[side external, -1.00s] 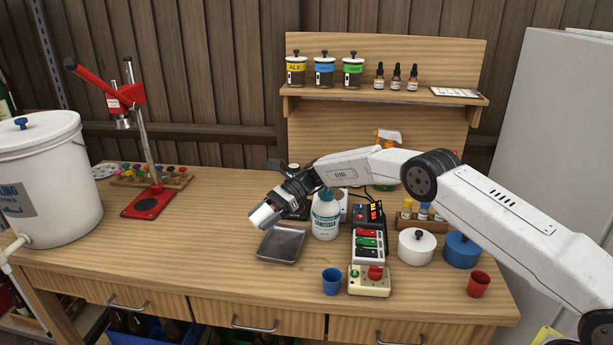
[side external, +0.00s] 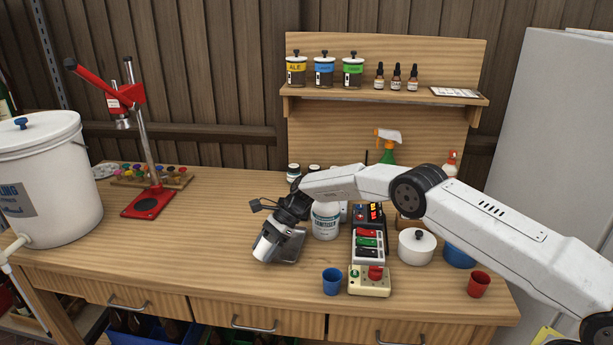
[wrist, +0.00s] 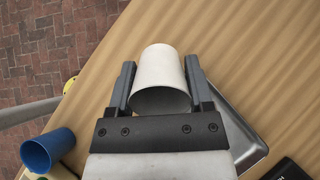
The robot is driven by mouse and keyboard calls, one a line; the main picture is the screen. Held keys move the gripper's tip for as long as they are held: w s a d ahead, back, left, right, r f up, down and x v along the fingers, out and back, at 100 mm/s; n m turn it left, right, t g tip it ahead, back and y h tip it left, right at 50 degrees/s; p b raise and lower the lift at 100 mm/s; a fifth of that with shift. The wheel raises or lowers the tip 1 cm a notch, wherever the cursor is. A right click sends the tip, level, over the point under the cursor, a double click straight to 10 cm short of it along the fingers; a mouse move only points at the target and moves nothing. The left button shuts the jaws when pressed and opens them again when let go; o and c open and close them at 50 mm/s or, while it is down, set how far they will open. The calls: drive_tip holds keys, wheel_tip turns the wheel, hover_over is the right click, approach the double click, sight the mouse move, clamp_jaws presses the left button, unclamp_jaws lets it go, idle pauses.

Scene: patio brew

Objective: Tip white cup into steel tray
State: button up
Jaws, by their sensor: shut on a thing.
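The white cup (side external: 265,248) is held in my gripper (side external: 271,240), tilted, low at the left side of the steel tray (side external: 292,248). In the wrist view the white cup (wrist: 160,68) sits between the two dark fingers of my gripper (wrist: 159,72), with a shaded opening on the side towards the palm. The steel tray (wrist: 238,128) shows there to the right of the gripper, partly covered by it. Whether the cup touches the tray or table cannot be told. No contents are visible.
A white bottle (side external: 326,221) stands close behind the tray. A blue cup (side external: 332,281) and a control box (side external: 369,281) are to the right. A white pot (side external: 416,246) and red cup (side external: 479,285) stand farther right.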

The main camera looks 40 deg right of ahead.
sight(256, 251)
drive_tip(key=shift+a+f+h, duration=0.15)
drive_tip(key=shift+a+h, duration=0.1)
drive_tip(key=shift+h, duration=0.55)
drive_tip(key=shift+a+r+h, duration=0.55)
drive_tip(key=shift+a+h, duration=0.1)
drive_tip(key=shift+h, duration=0.15)
drive_tip(key=shift+a+f+h, duration=0.3)
drive_tip(key=shift+f+h, duration=0.1)
drive_tip(key=shift+f, duration=0.1)
drive_tip(key=shift+a+f+h, duration=0.3)
drive_tip(key=shift+f+h, duration=0.1)
drive_tip(key=shift+f, duration=0.1)
drive_tip(key=shift+a+f+h, duration=0.35)
drive_tip(key=shift+a+h, duration=0.35)
drive_tip(key=shift+h, duration=0.3)
drive_tip(key=shift+a+r+h, duration=0.4)
drive_tip(key=shift+a+h, duration=0.1)
drive_tip(key=shift+h, duration=0.4)
drive_tip(key=shift+a+r, duration=0.1)
drive_tip(key=shift+r, duration=0.05)
